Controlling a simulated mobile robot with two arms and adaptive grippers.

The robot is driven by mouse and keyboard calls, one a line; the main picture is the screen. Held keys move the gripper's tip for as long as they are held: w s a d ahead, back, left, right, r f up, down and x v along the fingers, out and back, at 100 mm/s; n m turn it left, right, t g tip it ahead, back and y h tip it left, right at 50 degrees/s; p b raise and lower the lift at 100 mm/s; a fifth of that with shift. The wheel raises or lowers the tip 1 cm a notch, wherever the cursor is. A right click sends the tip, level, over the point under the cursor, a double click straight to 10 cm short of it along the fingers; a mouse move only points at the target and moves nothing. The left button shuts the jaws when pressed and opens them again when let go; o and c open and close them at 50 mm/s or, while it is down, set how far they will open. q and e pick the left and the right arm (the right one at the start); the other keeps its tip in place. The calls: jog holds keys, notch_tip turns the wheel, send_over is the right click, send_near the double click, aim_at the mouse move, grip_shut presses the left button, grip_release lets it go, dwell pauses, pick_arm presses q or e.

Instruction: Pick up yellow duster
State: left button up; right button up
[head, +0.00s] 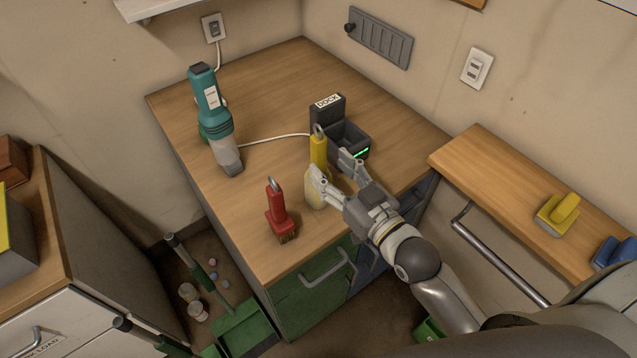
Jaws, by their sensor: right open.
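The yellow duster (318,150) stands out on the wooden counter, in front of the black dock. It has a yellow handle with a ring at its top and a pale, cream-coloured head at its lower end. My right gripper (334,164) is open at the duster, with one finger in front of its lower part and the other to its right. I cannot tell whether the fingers touch it. Part of the duster is hidden behind the near finger. My left gripper is not in view.
A red brush (277,207) lies left of the duster. The dock (330,110) is just behind. A side shelf (490,165) holds yellow (560,212) and blue (612,250) items. A green dustpan (240,328) is on the floor.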

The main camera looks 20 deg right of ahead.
aim_at(323, 161)
jog(key=shift+w+a+r, duration=0.1)
jog(key=shift+w+a, duration=0.05)
jog(key=shift+w, duration=0.3)
jog(key=x, duration=0.1)
jog(key=p+x, duration=0.1)
jog(key=x, duration=0.2)
jog(key=shift+w+f, duration=0.1)
jog(key=shift+f, duration=0.25)
grip_shut()
